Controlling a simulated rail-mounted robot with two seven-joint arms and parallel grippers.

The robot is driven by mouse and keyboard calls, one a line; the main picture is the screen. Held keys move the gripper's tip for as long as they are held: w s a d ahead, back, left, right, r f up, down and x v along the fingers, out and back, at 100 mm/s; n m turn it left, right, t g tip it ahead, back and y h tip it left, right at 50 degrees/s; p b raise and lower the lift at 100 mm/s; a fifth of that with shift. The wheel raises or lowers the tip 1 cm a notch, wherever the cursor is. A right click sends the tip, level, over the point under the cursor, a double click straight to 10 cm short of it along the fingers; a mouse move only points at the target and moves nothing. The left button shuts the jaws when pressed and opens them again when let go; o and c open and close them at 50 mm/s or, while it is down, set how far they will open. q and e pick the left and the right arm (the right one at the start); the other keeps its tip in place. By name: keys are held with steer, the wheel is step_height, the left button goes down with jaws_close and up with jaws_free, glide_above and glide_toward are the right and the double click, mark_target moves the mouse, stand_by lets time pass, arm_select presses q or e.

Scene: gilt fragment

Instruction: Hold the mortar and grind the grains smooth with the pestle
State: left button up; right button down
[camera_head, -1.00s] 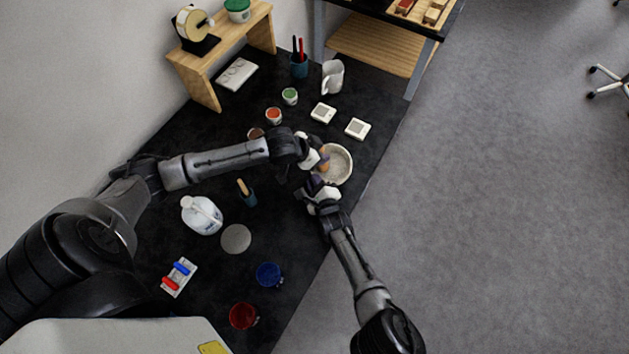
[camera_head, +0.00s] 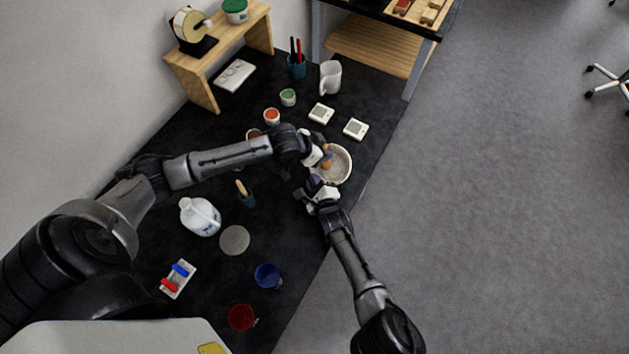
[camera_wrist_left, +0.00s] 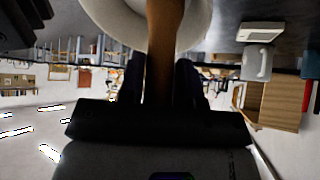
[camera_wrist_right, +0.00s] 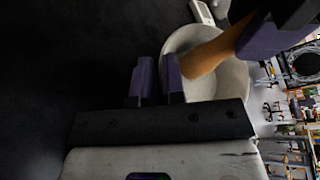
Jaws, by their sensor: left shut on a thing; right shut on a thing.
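The mortar (camera_head: 343,173) is a pale round bowl near the right edge of the black table. My left gripper (camera_head: 326,156) is shut on the brown wooden pestle (camera_wrist_left: 163,45), whose lower end is inside the mortar. The pestle (camera_wrist_right: 205,56) leans across the bowl in the right wrist view. My right gripper (camera_wrist_right: 158,80) is shut on the near wall of the mortar (camera_wrist_right: 216,85), with one finger outside and the other at the inner side. The grains cannot be told apart from the bowl's inside.
Two small white devices (camera_head: 355,129) and a white pitcher (camera_head: 330,77) stand beyond the mortar. Small paint pots (camera_head: 272,116) are behind my left arm. A white jug (camera_head: 200,216), grey disc (camera_head: 234,240) and blue cup (camera_head: 267,275) stand nearer. The table edge is close on the right.

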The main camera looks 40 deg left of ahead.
arm_select(q)
steer(key=shift+a, duration=0.1)
arm_select(e)
steer(key=shift+s+f, duration=0.15)
steer(key=shift+f, duration=0.05)
arm_select(q)
steer(key=shift+s+r, duration=0.35)
steer(key=shift+r, duration=0.05)
steer(key=shift+s+d+r, duration=0.15)
steer(key=shift+r, duration=0.25)
steer(key=shift+s+d+r, duration=0.1)
steer(key=shift+s+r, duration=0.05)
steer(key=shift+r, duration=0.2)
arm_select(e)
steer(key=shift+r, duration=0.1)
steer(key=c, duration=1.1)
jaws_free()
steer(key=shift+c, duration=0.2)
steer(key=shift+s+d, duration=0.15)
